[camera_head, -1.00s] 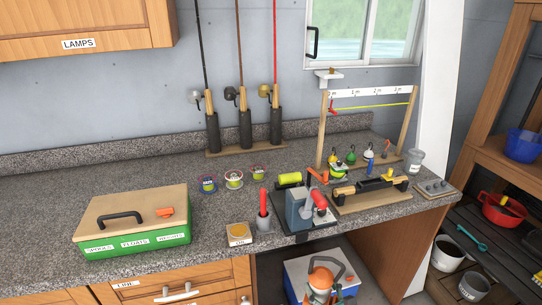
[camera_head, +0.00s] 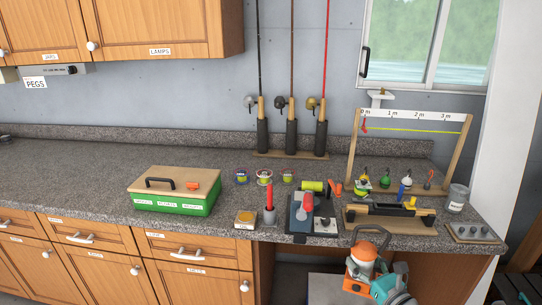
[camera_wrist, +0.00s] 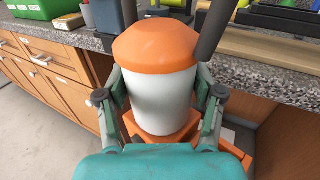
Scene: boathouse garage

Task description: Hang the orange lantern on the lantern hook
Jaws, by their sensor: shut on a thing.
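The orange lantern (camera_head: 361,262) is at the lower right of the head view, in front of the counter's front edge. It has an orange cap, a white body and a dark arched handle. My teal gripper (camera_head: 377,279) is shut on it. In the wrist view the fingers of my gripper (camera_wrist: 160,98) sit on both sides of the lantern's white body (camera_wrist: 160,108), with the orange cap above. A small white bracket (camera_head: 380,96) is on the wall below the window, apart from the lantern; I cannot tell whether it is the lantern hook.
The granite counter (camera_head: 110,165) holds a green box (camera_head: 175,191), fishing rods (camera_head: 291,135), a measuring frame (camera_head: 415,118), a vise (camera_head: 302,213) and a wooden rack (camera_head: 390,219). A rail labelled PEGS (camera_head: 50,70) is on the left wall. The counter's left part is mostly clear.

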